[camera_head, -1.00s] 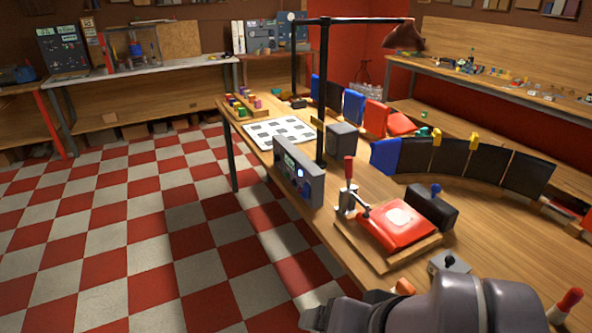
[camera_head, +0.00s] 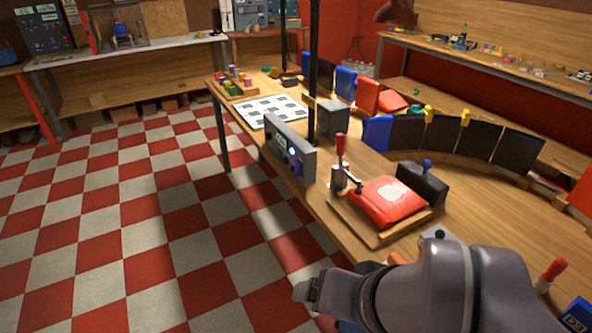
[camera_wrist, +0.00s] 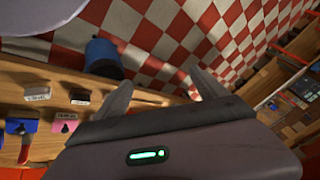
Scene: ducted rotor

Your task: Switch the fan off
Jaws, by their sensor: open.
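I cannot pick out a fan for certain in either view. My gripper (camera_head: 312,290) is at the bottom of the head view, off the near edge of the wooden workbench (camera_head: 490,240), over the checkered floor. Small labelled pieces sit on wood at the left of that view: a white one (camera_wrist: 37,94), a black one (camera_wrist: 80,98), a blue one (camera_wrist: 20,126) and a pink one (camera_wrist: 66,127). Their labels are too small to read.
A grey panel box (camera_head: 288,152) stands at the bench edge. Beside it are a red-handled lever (camera_head: 341,160) and a red pad (camera_head: 388,202). A blue cylinder (camera_wrist: 103,57) is near the fingers. A clear-sided case (camera_head: 122,30) stands far back left. Open floor lies left.

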